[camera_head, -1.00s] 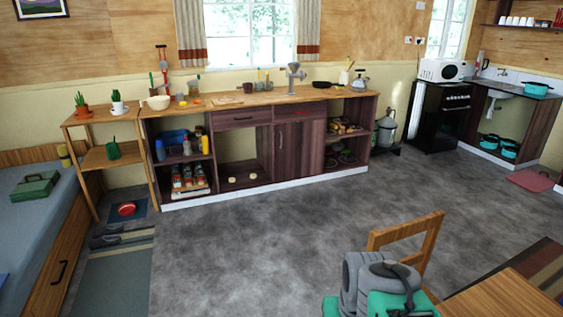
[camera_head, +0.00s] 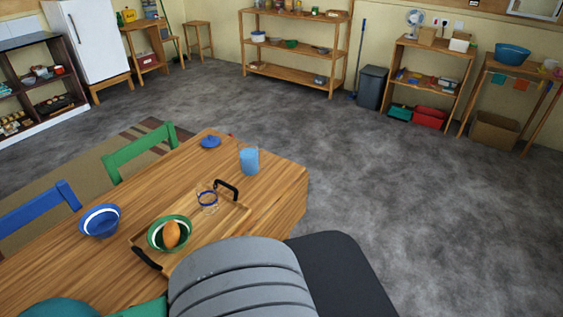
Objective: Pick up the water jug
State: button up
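No vessel in view is plainly a water jug. A blue, upright vessel (camera_head: 249,161) stands near the far right part of the wooden table; I see no clear handle or spout on it, so I cannot tell if it is the jug. Grey and black parts of my own arm fill the bottom middle of the view and cover the table's near edge. My gripper's fingers are not in view.
The wooden table (camera_head: 285,185) also bears a blue bowl (camera_head: 100,221), a blue lid-like piece (camera_head: 211,142) and a tray (camera_head: 225,226) with a green bowl (camera_head: 160,238). Chairs stand along its left side. Open grey floor (camera_head: 400,200) lies right of it; shelves line the walls.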

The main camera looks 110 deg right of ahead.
aim_at(249, 150)
jog(key=z, duration=3.45)
